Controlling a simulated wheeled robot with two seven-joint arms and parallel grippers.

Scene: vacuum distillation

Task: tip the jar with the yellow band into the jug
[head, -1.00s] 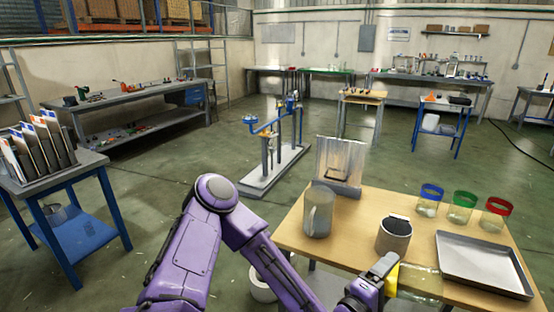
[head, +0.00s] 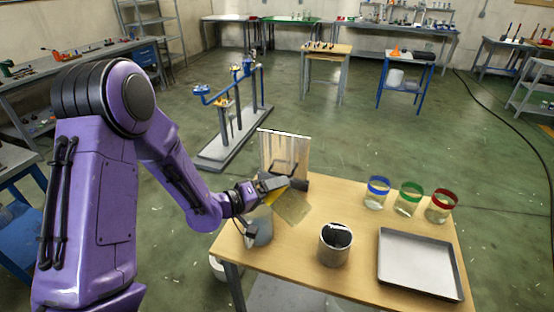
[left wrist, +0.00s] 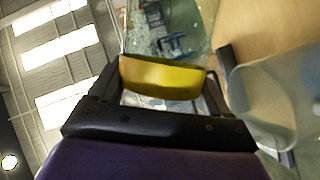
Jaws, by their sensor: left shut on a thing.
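My left gripper (head: 274,186) is shut on the jar with the yellow band (head: 292,207) and holds it tilted above the table. The jar is clear glass; its yellow band (left wrist: 163,79) shows between the fingers in the left wrist view. The jug (head: 259,229), grey and translucent, stands at the table's left edge, just below and left of the jar, partly hidden by my gripper. The jug also shows at the right of the left wrist view (left wrist: 270,95). I cannot tell whether the jar's mouth is over the jug. My right gripper is not in view.
A grey can with a dark inside (head: 334,248) stands at the table's front. Jars with blue (head: 376,195), green (head: 408,200) and red (head: 441,207) bands stand at the back right. A metal tray (head: 420,262) lies at right. An upright panel (head: 284,153) stands behind my gripper.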

